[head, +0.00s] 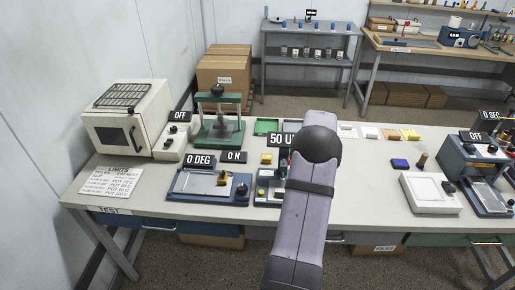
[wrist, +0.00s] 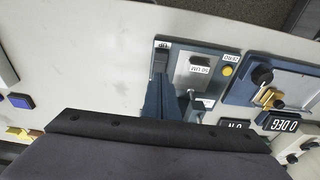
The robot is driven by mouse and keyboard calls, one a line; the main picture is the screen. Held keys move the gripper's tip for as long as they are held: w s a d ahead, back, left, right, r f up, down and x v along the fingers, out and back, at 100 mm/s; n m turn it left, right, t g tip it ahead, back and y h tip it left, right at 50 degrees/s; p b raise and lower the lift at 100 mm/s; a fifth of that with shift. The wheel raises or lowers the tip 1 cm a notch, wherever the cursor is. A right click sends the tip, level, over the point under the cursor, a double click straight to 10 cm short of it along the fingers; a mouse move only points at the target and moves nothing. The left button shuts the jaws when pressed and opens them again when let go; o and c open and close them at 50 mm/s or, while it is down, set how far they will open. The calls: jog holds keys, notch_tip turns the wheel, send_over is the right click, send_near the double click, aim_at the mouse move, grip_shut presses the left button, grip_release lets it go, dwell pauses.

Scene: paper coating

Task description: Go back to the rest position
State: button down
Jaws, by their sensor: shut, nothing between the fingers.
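My arm stands over the front middle of the bench in the head view and hides my gripper there. In the wrist view the dark front edge of my gripper (wrist: 150,127) spans the lower part of the picture. That gauge also shows in the head view (head: 266,187), partly hidden behind my arm.
A blue tester (head: 208,187) with the 0 DEG display stands left of the arm, a green press (head: 219,125) and cream oven (head: 123,124) behind it. Right are a white plate device (head: 431,193) and blue block (head: 400,163).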

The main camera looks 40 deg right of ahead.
jog(key=shift+m+g+y, duration=0.5)
jog(key=shift+m+y, duration=0.2)
jog(key=shift+m, duration=0.1)
jog(key=s+a+f, duration=0.1)
jog(key=a+f, duration=0.1)
jog(key=s+a+f, duration=0.3)
jog(key=a+f, duration=0.1)
jog(key=shift+s+f, duration=0.1)
jog(key=shift+s, duration=0.05)
jog(key=s+a+r+n+g+y, duration=0.1)
jog(key=s+a+r+n, duration=0.3)
jog(key=a, duration=1.1)
jog(key=s+a+r+n+g, duration=0.15)
jog(key=s+a, duration=0.45)
jog(key=a, duration=1)
jog(key=w+a+r+n+t+h, duration=0.1)
jog(key=w+a+r+n, duration=0.15)
jog(key=a, duration=0.25)
jog(key=w+a+r+n+t, duration=0.1)
jog(key=w+a+r+n, duration=0.1)
jog(key=a+r+n, duration=0.15)
notch_tip(320, 180, down, 21)
jog(key=b, duration=2)
jog(key=shift+a+m+b, duration=0.35)
jog(key=shift+m, duration=0.1)
